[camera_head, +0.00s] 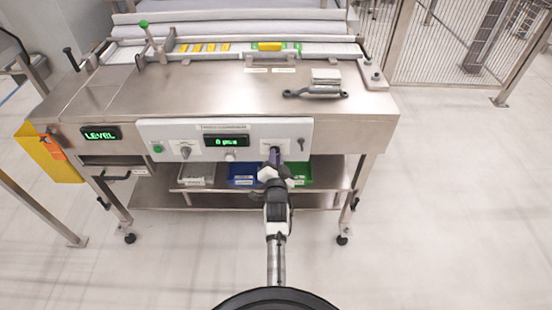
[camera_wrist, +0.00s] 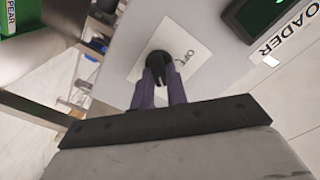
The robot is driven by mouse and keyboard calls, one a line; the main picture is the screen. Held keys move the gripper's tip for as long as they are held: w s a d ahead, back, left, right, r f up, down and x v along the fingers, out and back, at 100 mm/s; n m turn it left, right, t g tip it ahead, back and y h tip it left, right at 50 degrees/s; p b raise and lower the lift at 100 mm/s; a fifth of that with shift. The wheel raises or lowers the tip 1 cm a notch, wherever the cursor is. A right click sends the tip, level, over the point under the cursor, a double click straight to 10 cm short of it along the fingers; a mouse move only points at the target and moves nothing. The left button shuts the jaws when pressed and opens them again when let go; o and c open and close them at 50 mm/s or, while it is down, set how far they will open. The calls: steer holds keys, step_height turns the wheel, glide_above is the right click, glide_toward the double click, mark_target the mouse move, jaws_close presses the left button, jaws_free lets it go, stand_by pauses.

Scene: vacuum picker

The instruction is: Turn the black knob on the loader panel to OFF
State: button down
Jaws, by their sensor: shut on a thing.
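The loader panel (camera_head: 188,133) is a pale strip on the front of the steel machine. The black knob (camera_wrist: 159,60) sits on a white label plate (camera_wrist: 188,50) in the wrist view, with "OFF" lettering beside it. My gripper (camera_wrist: 160,80) has its two purple-grey fingers closed on the knob from either side. In the head view my gripper (camera_head: 274,160) reaches the right part of the panel and hides the knob. The knob's pointer direction cannot be told clearly.
The panel also bears a green button (camera_head: 158,149), another switch (camera_head: 185,151) and a green-lit display (camera_head: 226,141). Below it is a shelf with a blue bin (camera_head: 243,172) and a green bin (camera_head: 300,172). A black-handled tool (camera_head: 315,93) lies on top.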

steer(key=shift+a+r+n+b, duration=0.15)
steer(key=shift+n+b, duration=0.7)
steer(key=shift+n, duration=3.45)
steer(key=shift+a+n+b, duration=0.2)
steer(key=shift+n+b, duration=0.65)
steer(key=shift+n, duration=3.45)
steer(key=c, duration=1.4)
jaws_free()
steer(key=shift+s+f, duration=0.15)
steer(key=shift+f, duration=0.05)
